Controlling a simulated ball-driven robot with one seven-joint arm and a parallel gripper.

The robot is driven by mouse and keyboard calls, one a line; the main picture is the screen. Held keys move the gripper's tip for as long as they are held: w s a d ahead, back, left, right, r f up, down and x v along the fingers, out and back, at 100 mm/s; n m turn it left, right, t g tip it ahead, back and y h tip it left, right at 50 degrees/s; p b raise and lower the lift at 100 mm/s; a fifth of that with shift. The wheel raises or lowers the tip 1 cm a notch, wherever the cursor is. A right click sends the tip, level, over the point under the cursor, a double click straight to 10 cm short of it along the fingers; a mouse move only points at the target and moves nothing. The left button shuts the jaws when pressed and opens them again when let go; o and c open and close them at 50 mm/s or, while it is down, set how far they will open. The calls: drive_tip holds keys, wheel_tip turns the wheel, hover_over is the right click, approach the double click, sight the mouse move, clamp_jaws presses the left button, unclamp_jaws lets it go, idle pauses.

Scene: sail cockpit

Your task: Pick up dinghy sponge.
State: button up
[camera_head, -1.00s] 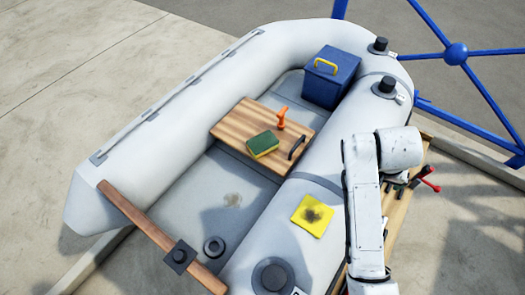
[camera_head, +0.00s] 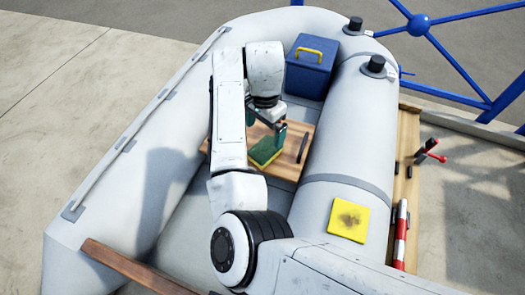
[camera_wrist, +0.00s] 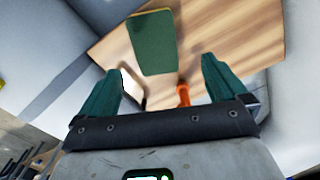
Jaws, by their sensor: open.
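The dinghy sponge (camera_head: 265,152), green on top with a yellow edge, lies flat on the wooden thwart board (camera_head: 297,160) inside the grey dinghy. It also shows in the wrist view (camera_wrist: 152,43), at the top middle, beyond and between my fingertips. My gripper (camera_head: 266,127) is over the board, just past the sponge in the head view, with my arm covering part of the scene. Whether a fingertip touches the sponge cannot be told.
An orange-handled object (camera_wrist: 183,94) stands on the board close to the right finger. A black handle (camera_head: 302,147) is on the board's right side. A blue box (camera_head: 309,75) stands behind.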

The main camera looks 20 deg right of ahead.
sight(265, 149)
wheel_tip(265, 149, down, 3)
drive_tip(key=shift+r, duration=0.1)
drive_tip(key=f, duration=0.2)
drive_tip(key=s+f+b, duration=0.1)
drive_tip(key=f, duration=0.1)
drive_tip(key=shift+w+f, duration=0.1)
drive_tip(key=shift+f, duration=0.5)
drive_tip(key=shift+c, duration=0.3)
drive_tip(key=c, duration=1.1)
drive_tip(key=shift+r, duration=0.1)
